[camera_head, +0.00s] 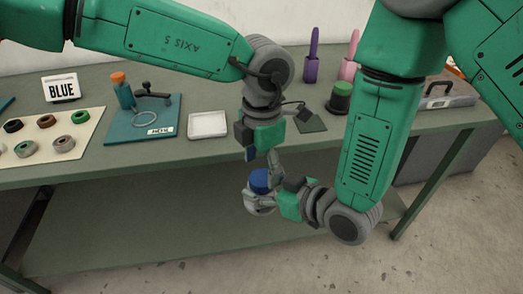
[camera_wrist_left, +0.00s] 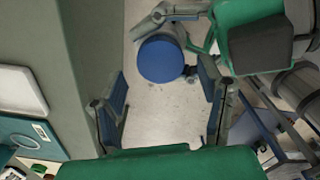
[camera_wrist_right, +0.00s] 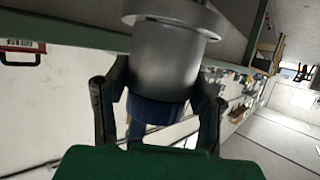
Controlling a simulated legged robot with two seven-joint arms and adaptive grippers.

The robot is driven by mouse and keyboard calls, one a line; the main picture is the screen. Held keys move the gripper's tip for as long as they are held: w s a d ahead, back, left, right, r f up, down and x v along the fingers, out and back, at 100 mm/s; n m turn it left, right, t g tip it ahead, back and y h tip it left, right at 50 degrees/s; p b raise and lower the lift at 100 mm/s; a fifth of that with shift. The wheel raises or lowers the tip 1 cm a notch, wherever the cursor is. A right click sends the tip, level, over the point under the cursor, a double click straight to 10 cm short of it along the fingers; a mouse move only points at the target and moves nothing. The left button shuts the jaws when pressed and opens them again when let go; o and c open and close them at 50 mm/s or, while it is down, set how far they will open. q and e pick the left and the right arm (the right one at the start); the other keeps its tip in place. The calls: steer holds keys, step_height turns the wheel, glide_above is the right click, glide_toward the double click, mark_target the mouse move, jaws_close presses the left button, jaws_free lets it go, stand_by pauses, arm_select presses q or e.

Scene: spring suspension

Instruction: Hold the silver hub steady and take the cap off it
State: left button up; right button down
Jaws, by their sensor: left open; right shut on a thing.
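The silver hub (camera_wrist_right: 165,62) is a smooth metal cylinder with a wider flange. My right gripper (camera_wrist_right: 158,105) is shut on it, one finger on each side, and holds it in the air in front of the table. The round blue cap (camera_head: 260,180) sits on the hub's upper end in the head view. Its flat top faces the left wrist camera (camera_wrist_left: 161,59). My left gripper (camera_head: 262,157) points down just above the cap. It is open and empty, its fingers apart, with the cap beyond the fingertips. The fingers partly hide the hub in the head view.
The green table (camera_head: 180,168) lies behind my grippers. A lower shelf (camera_head: 150,235) runs below.

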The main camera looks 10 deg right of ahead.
mark_target(263, 177)
arm_select(q)
steer(key=shift+f, duration=1.75)
steer(key=c, duration=1.2)
steer(key=n, duration=0.9)
steer(key=shift+n, duration=0.4)
steer(key=o, duration=1.3)
steer(key=shift+d+r, duration=0.1)
